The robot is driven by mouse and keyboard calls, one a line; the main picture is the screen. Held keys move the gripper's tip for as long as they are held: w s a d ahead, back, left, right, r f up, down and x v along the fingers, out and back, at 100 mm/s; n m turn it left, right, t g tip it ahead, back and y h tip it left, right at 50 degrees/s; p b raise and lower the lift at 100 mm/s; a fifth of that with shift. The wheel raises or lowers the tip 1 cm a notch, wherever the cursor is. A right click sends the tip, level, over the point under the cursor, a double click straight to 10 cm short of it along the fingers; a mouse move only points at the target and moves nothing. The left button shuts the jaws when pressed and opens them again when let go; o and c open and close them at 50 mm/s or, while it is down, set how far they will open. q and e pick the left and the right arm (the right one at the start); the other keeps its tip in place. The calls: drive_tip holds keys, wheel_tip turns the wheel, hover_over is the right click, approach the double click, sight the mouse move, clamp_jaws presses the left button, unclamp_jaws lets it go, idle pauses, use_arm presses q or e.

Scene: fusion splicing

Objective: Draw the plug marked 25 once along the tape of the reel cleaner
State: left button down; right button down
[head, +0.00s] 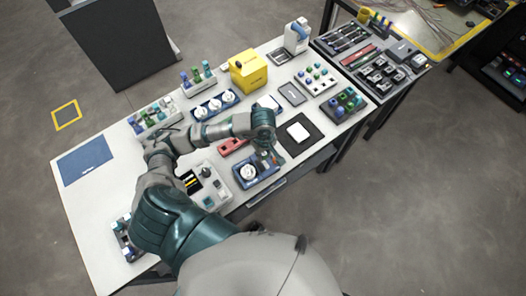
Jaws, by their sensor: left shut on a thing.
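My left gripper (268,156) points down over the right part of a blue device with a round white disc (248,171), near the table's front edge. This device looks like the reel cleaner; its tape is too small to make out. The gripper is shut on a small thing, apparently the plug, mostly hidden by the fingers. Its mark 25 cannot be read. I cannot tell whether the plug touches the cleaner. My right gripper is not in view.
A black mat with a white square (299,131) lies right of the cleaner. A grey-white device (210,190) stands to its left, a red item (232,146) behind it. A yellow box (248,70) and racks of small parts stand farther back.

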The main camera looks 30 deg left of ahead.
use_arm(q)
drive_tip(key=shift+a+f, duration=0.15)
drive_tip(key=shift+a, duration=0.05)
idle(0.3)
idle(0.5)
drive_tip(key=shift+f+b, duration=0.3)
drive_tip(key=shift+b, duration=0.55)
idle(1.6)
drive_tip(key=shift+s+d+b, duration=0.3)
drive_tip(key=shift+s+d, duration=0.05)
drive_tip(key=shift+d, duration=0.4)
drive_tip(key=shift+s+d+b, duration=0.3)
drive_tip(key=shift+s+d, duration=0.05)
drive_tip(key=shift+d, duration=0.35)
idle(0.8)
drive_tip(key=shift+r, duration=0.1)
drive_tip(key=shift+r+p, duration=1.2)
drive_tip(key=shift+r, duration=1)
